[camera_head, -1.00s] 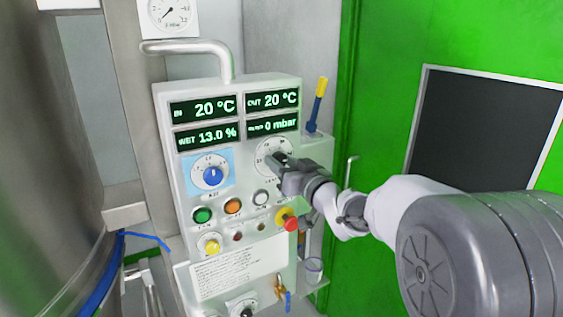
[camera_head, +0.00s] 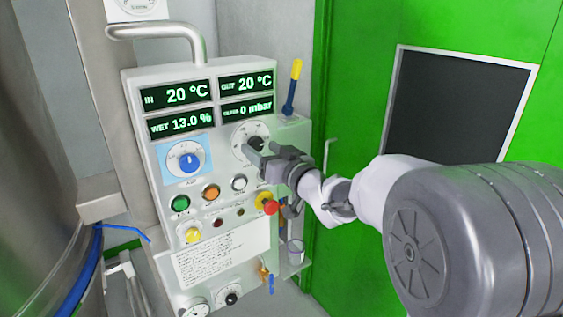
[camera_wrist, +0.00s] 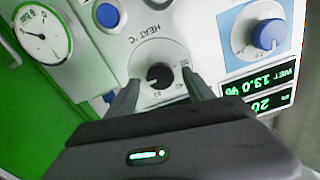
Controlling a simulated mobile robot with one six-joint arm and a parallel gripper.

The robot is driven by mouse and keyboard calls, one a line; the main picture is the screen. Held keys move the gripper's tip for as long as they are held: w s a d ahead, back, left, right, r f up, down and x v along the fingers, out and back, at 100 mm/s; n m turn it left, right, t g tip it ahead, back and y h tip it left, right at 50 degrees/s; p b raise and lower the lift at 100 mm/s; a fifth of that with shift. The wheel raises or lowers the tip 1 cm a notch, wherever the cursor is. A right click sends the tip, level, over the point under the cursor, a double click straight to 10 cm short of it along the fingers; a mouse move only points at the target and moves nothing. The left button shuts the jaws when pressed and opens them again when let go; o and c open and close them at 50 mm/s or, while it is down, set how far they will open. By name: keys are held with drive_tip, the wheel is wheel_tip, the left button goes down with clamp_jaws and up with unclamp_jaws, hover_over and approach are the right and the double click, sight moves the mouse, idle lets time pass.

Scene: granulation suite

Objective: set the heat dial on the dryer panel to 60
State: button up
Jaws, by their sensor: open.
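The dryer panel (camera_head: 215,190) is a pale box with green-lit displays, in the head view. Its heat dial (camera_head: 250,140) is a white round scale with a dark knob, below the right-hand displays. In the wrist view the heat dial (camera_wrist: 158,72) appears upside down, with its black knob (camera_wrist: 160,76) in the middle. My gripper (camera_head: 260,158) is open in front of the dial, just below and right of the knob in the head view. In the wrist view its fingers (camera_wrist: 162,84) lie either side of the knob, holding nothing. The pointer's exact setting is unclear.
A blue knob (camera_head: 190,162) sits left of the heat dial. Several coloured buttons and a red emergency stop (camera_head: 271,207) are below. A yellow-and-blue tool (camera_head: 292,87) stands on the panel's right side. A steel vessel (camera_head: 35,150) is at left, a green door (camera_head: 360,60) behind.

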drive_tip(key=p+v, duration=0.1)
drive_tip(key=v, duration=1.4)
drive_tip(key=shift+d, duration=0.15)
drive_tip(key=s+d+f+m+g+h+b, duration=0.1)
drive_tip(key=s+d+f+m+h+b, duration=0.1)
drive_tip(key=s+d+f+m+h, duration=0.25)
drive_tip(key=s+d+f+m+g+h+b, duration=0.1)
drive_tip(key=s+d+f+m+g+h, duration=0.1)
drive_tip(key=s+d+m+h, duration=0.35)
drive_tip(key=s+a+f+g+y, duration=0.1)
drive_tip(key=s+a+f+g, duration=0.1)
drive_tip(key=s, duration=0.6)
drive_tip(key=s+a+f+g+y+b, duration=0.1)
drive_tip(key=s+f+g, duration=0.3)
drive_tip(key=s, duration=0.5)
drive_tip(key=shift+a+f+n+b, duration=0.3)
drive_tip(key=shift+a+f+n, duration=0.1)
drive_tip(key=shift+a+f, duration=0.45)
drive_tip(key=shift+w+d, duration=0.1)
